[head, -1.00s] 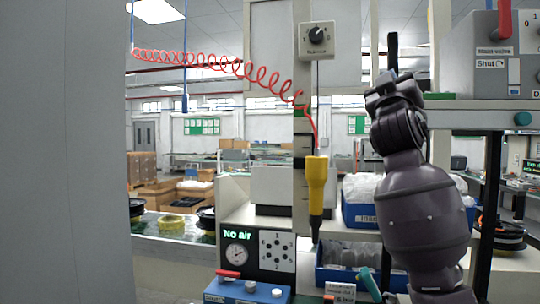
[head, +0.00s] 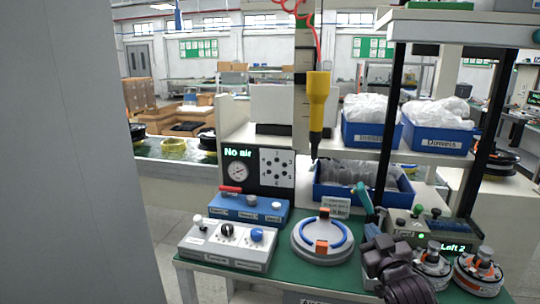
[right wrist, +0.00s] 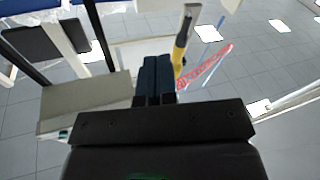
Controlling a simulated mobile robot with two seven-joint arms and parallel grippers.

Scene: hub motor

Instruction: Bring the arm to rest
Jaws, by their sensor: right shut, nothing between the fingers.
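My right gripper (head: 373,232) shows low in the head view, right of centre, over the front of the green-topped bench (head: 128,303). Its dark grey wrist enters from the bottom edge. In the right wrist view the two dark fingers (right wrist: 157,62) lie together, with nothing between them. A yellow screwdriver (head: 318,100) hangs left of and above the gripper in the head view, apart from it. It also shows beyond the fingers in the right wrist view (right wrist: 183,42). My left gripper is not in view.
Near the gripper stand a round grey fixture with a blue ring (head: 322,240), a grey switch box (head: 228,246), a blue box (head: 248,209) and motor hubs (head: 478,271). Blue bins (head: 437,139) and dark rack posts rise behind. A grey panel (head: 65,150) fills the left side.

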